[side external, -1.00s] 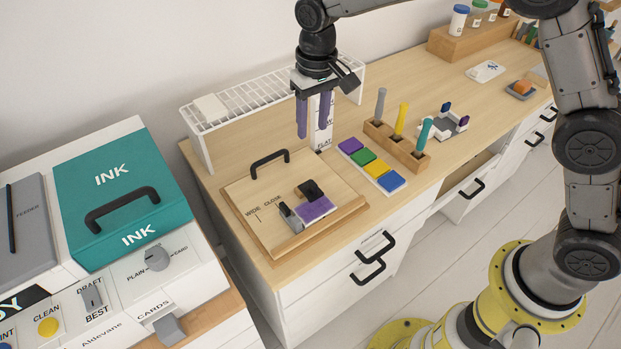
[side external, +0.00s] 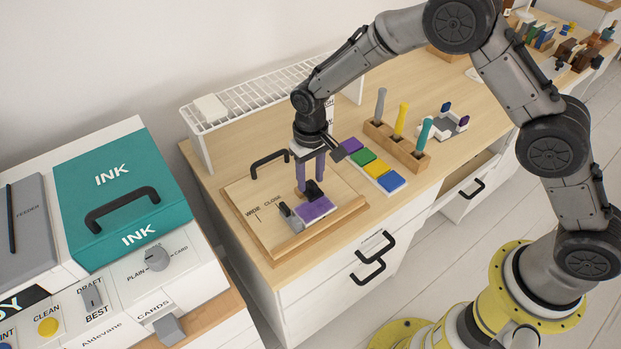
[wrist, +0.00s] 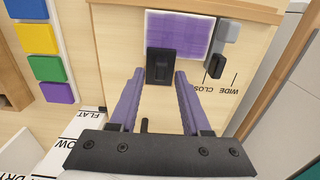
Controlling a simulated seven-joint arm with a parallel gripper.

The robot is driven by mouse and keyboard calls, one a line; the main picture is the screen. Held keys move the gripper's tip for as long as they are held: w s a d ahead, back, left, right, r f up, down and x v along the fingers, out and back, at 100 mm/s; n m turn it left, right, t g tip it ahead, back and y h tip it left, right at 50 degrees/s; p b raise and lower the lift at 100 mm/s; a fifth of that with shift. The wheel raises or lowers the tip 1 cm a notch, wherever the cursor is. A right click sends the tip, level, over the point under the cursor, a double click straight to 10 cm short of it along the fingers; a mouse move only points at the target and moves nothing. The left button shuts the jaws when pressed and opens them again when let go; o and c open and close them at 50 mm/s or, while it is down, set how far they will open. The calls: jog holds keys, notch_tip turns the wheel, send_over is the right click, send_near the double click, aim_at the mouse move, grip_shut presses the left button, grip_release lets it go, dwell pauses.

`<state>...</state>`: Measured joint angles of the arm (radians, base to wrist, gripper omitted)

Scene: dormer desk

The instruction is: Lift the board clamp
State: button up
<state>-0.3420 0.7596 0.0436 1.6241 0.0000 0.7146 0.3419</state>
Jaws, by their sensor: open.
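The board clamp (side external: 315,190) is a small black piece on the wooden board (side external: 245,195), at the edge of a purple pad (side external: 317,209). In the wrist view the clamp (wrist: 160,66) lies at the pad's near edge, between and just ahead of the two purple fingertips. My gripper (side external: 311,183) points down over the board, right at the clamp in the side view. In the wrist view the fingers of my gripper (wrist: 159,82) are apart with nothing between them but the clamp's near end. Whether a finger touches the clamp cannot be told.
A grey slider (side external: 290,218) by "WIDE" and "CLOSE" marks sits beside the pad. A black handle (side external: 269,158) stands at the board's back. Coloured pads (side external: 376,170) and a wooden tool block (side external: 397,146) are to the right. A white rack (side external: 250,98) stands behind.

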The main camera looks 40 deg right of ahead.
jog(key=shift+f, duration=0.5)
grip_shut()
jog(key=shift+w, duration=0.1)
jog(key=shift+w+r+g, duration=0.15)
jog(key=shift+w+g, duration=0.2)
jog(key=shift+g, duration=0.6)
jog(key=shift+w+r+g, duration=0.1)
jog(key=shift+w+g, duration=0.25)
jog(key=shift+g, duration=0.6)
jog(key=shift+w+g, duration=0.25)
jog(key=shift+g, duration=0.5)
jog(key=shift+w+g, duration=0.25)
jog(key=shift+g, duration=0.5)
jog(key=shift+w+r+g, duration=0.1)
jog(key=shift+g, duration=0.2)
